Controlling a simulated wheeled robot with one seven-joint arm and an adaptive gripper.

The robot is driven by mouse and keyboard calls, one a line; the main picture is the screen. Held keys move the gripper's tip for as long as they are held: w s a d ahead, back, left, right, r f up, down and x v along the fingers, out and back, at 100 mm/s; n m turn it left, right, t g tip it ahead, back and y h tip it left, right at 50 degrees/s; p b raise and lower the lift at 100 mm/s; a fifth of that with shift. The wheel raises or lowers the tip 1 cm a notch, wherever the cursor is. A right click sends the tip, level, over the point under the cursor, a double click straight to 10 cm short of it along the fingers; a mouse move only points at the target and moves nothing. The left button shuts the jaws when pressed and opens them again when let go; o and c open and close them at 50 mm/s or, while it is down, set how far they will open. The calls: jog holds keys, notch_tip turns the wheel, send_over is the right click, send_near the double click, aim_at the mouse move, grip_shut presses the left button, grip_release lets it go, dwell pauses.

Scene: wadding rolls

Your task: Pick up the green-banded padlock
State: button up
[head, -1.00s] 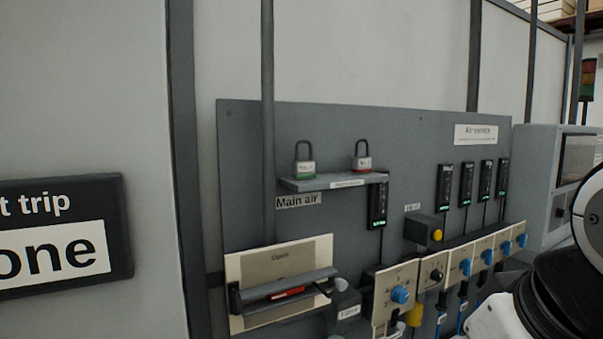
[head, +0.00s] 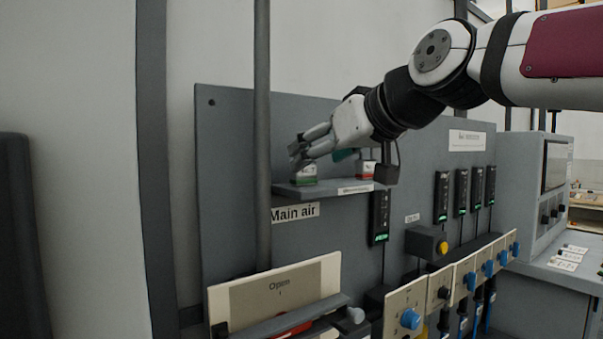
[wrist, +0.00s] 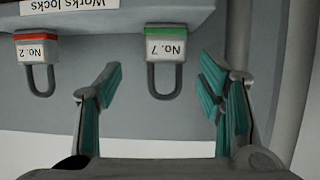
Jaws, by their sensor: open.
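The green-banded padlock (head: 304,175) stands on the small grey shelf (head: 325,189), at its left end; in the head view my gripper covers its upper part. In the wrist view, which shows the scene upside down, the green-banded padlock (wrist: 165,52) is marked "No. 7" and its shackle points toward my gripper. My gripper (wrist: 165,88) is open, with its teal-padded fingers on either side of the shackle and a gap on both sides. In the head view my gripper (head: 302,150) is at the padlock's top.
A red-banded padlock (head: 366,170) stands to the right on the same shelf; in the wrist view it is marked "No. 2" (wrist: 37,52). A vertical grey pipe (head: 262,130) runs close to the left of the shelf. The grey panel (head: 225,150) stands behind.

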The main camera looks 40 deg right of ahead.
aim_at(307, 177)
jog(key=shift+a+x, duration=0.15)
jog(key=shift+x, duration=1.3)
jog(key=shift+a+x, duration=0.15)
jog(key=shift+x, duration=1.35)
jog(key=shift+f, duration=0.15)
jog(key=shift+c, duration=0.6)
jog(key=shift+s, duration=0.1)
jog(key=c, duration=1.2)
